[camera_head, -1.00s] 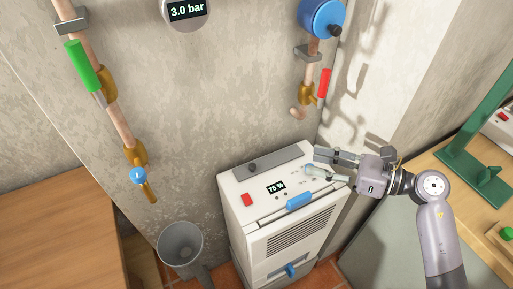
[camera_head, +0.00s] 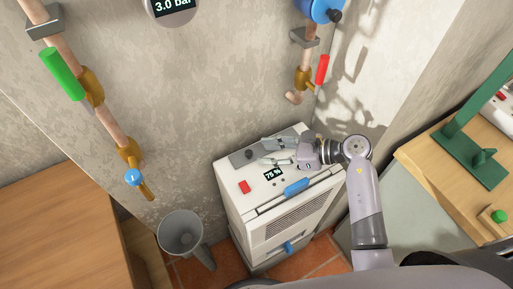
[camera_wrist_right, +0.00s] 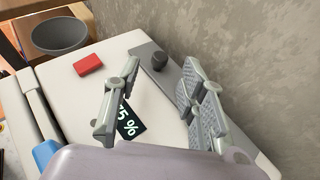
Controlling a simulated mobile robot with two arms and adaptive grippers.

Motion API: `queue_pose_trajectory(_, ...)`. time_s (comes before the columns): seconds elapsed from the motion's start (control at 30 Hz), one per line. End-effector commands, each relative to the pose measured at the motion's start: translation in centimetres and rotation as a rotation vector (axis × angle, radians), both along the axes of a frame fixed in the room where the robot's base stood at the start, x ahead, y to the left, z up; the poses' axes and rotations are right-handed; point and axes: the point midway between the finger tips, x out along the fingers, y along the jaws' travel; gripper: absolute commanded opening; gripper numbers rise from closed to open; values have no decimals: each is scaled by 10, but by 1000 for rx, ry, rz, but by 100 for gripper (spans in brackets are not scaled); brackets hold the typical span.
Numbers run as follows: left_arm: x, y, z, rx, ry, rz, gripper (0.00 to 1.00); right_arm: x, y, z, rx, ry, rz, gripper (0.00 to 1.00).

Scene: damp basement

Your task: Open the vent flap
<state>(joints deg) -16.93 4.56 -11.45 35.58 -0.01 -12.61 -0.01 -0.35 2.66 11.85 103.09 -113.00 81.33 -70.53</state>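The white dehumidifier (camera_head: 240,192) stands against the wall, with a display reading 75 %. The grey vent flap (camera_head: 237,160) lies flat along the back of its top and looks closed. Its dark knob (camera_head: 249,154) is near the left end; it also shows in the right wrist view (camera_wrist_right: 159,62). My right gripper (camera_head: 267,151) is over the flap, just right of the knob. In the right wrist view my right gripper (camera_wrist_right: 157,80) is open and empty, with the knob ahead between its fingers, apart from them. My left gripper is not in view.
A red button (camera_head: 244,187) and a blue handle (camera_head: 296,187) are on the dehumidifier. Pipes with valves run on the wall. A wooden bench (camera_head: 425,160) is at the right.

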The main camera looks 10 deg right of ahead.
Motion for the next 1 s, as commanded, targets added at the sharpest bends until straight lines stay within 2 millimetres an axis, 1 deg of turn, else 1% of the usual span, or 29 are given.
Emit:
queue_pose_trajectory(0.03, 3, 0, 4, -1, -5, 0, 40, 4, 9, -1, 4, 0, 1, 38)
queue_pose_trajectory(0.1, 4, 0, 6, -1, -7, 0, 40, 9, 18, -5, 4, 1, 0, 38)
queue_pose_trajectory(0.23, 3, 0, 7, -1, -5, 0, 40, 14, 29, -12, 2, 0, 0, 38)
queue_pose_trajectory(0.4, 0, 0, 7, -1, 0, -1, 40, 17, 34, -15, 0, -1, 0, 38)
queue_pose_trajectory(0.63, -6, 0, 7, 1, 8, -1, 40, 17, 34, -16, -1, 0, 0, 38)
queue_pose_trajectory(1.0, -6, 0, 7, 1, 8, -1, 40, 17, 34, -16, 0, -1, 0, 13)
